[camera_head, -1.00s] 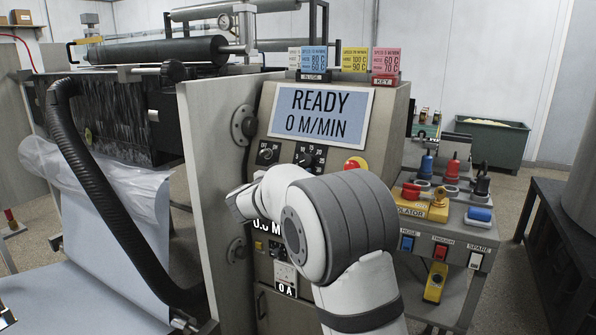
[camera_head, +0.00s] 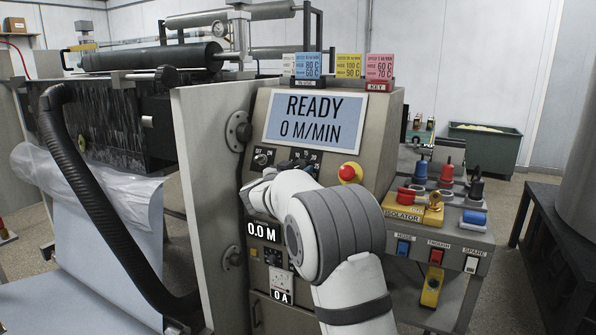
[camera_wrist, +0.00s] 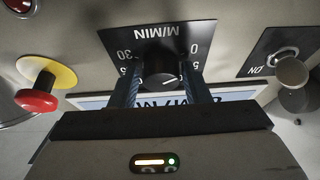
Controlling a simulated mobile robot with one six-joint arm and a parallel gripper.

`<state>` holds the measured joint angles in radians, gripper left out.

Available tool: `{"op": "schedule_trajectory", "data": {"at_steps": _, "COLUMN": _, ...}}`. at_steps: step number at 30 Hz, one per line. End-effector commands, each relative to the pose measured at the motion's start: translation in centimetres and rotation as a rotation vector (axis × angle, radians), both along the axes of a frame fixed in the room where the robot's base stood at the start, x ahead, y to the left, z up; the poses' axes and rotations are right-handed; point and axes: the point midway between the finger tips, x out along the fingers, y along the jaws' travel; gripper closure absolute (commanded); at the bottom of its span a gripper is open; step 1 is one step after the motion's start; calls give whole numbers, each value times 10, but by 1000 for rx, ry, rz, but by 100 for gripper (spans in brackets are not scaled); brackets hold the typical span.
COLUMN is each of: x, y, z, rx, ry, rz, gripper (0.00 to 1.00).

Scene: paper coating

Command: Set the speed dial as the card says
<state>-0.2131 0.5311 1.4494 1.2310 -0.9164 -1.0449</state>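The black speed dial (camera_wrist: 163,68) sits on a black scale plate marked M/MIN, upside down in the wrist view. A white pointer mark on the dial points to the lower right there. My gripper (camera_wrist: 164,88) has one finger on each side of the dial; whether they press on it I cannot tell. In the head view my arm partly covers the dial plate (camera_head: 303,157) and hides my fingers. The screen (camera_head: 315,119) reads READY, 0 M/MIN. A blue card (camera_head: 308,66) stands above the screen in a labelled holder; its speed line is too small to read surely.
A red stop button (camera_head: 349,172) lies right of the dial; it also shows in the wrist view (camera_wrist: 38,97). An on/off knob (camera_head: 262,159) lies left. Yellow (camera_head: 348,66) and pink (camera_head: 379,66) cards stand above. An isolator box (camera_head: 407,207) and switches are at right.

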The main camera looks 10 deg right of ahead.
Motion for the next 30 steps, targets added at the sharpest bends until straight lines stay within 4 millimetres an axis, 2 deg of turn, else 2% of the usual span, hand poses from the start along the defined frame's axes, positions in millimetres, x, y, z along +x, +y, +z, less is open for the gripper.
{"op": "schedule_trajectory", "data": {"at_steps": 1, "x": 0, "y": 0, "z": 0, "rx": 0, "ry": 0, "rz": 0, "gripper": 62}}
{"op": "schedule_trajectory", "data": {"at_steps": 10, "x": 0, "y": 0, "z": 0, "rx": 0, "ry": 0, "rz": 0, "gripper": 86}}
{"op": "schedule_trajectory", "data": {"at_steps": 20, "x": 0, "y": 4, "z": 2, "rx": 38, "ry": -26, "rz": -18, "gripper": 86}}
{"op": "schedule_trajectory", "data": {"at_steps": 30, "x": 2, "y": 6, "z": 4, "rx": 214, "ry": -153, "rz": -116, "gripper": 86}}
